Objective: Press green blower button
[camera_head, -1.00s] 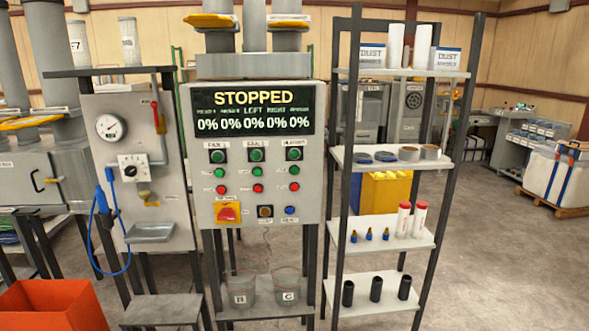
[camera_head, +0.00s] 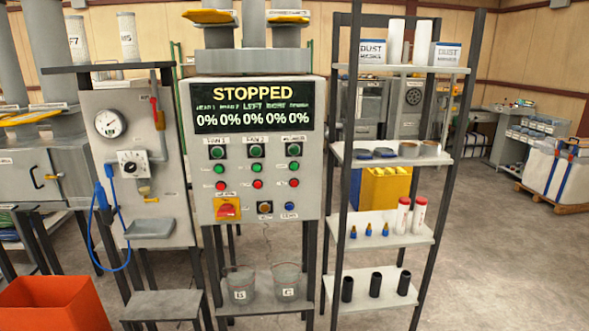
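The grey control panel (camera_head: 272,200) stands upright near the middle of the head view. Its screen (camera_head: 252,107) reads STOPPED, with several 0% values. Under the screen is a row of green buttons labelled Fan 1, Fan 2 and, at the right, Blower. The green blower button (camera_head: 293,150) sits in a dark square mount and is unobstructed. Small green lamps and red buttons lie below each column. Neither of my grippers shows in the head view.
A shelf rack (camera_head: 391,155) with cups, bottles and rolls stands right of the panel. A gauge panel (camera_head: 133,160) with a blue hose stands left. Buckets (camera_head: 239,286) sit on a low shelf below. An orange bin (camera_head: 50,305) is at lower left.

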